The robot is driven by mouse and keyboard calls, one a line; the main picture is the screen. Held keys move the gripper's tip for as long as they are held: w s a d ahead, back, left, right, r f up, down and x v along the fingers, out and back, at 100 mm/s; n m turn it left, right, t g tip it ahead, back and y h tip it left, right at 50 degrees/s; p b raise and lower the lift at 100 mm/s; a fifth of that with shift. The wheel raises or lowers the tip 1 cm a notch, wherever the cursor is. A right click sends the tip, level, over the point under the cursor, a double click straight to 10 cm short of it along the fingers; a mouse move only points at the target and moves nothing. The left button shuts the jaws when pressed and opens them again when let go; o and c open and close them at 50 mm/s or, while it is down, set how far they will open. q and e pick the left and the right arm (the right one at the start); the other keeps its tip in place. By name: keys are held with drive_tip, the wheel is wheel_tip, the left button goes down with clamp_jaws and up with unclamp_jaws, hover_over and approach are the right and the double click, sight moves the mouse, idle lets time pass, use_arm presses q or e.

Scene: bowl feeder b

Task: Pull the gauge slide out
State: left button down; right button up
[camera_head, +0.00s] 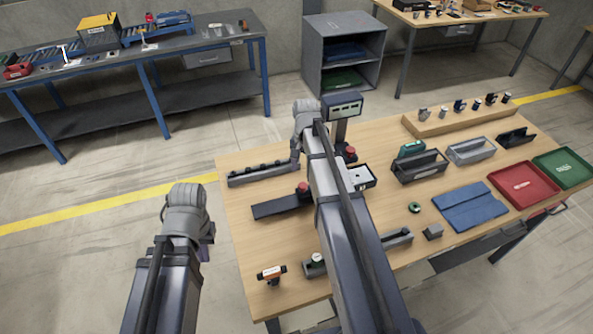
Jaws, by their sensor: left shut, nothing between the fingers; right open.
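A dark flat slide-like bar (270,209) with a red knob (303,187) lies on the wooden table, left of my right arm; it looks like the gauge slide, but I cannot be sure. Its right end is hidden behind that arm. A display unit on a post (343,107) and a white-faced box (362,176) stand on the arm's other side. My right gripper (296,162) is open, pointing down at the right end of a dark rail (258,174), behind the bar; contact is unclear. My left gripper (207,246) is shut and empty, left of the table, mostly hidden by its wrist.
An orange-and-black part (271,273) lies at the table's front left. Grey and dark trays (470,150), a blue mat (469,206), a red tray (522,186) and a green tray (563,167) fill the right.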

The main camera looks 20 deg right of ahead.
sight(303, 185)
drive_tip(key=shift+w, duration=0.45)
use_arm(q)
drive_tip(key=shift+w+f, duration=0.1)
drive_tip(key=shift+w, duration=0.15)
use_arm(e)
drive_tip(key=shift+s+f, duration=0.1)
drive_tip(key=shift+s, duration=0.05)
drive_tip(key=shift+f+b, duration=0.2)
drive_tip(key=shift+b, duration=0.15)
wheel_tip(303, 185, down, 7)
drive_tip(key=b, duration=0.7)
drive_tip(key=shift+f, duration=0.15)
use_arm(q)
wheel_tip(303, 185, down, 8)
drive_tip(key=shift+r, duration=0.2)
use_arm(e)
clamp_jaws()
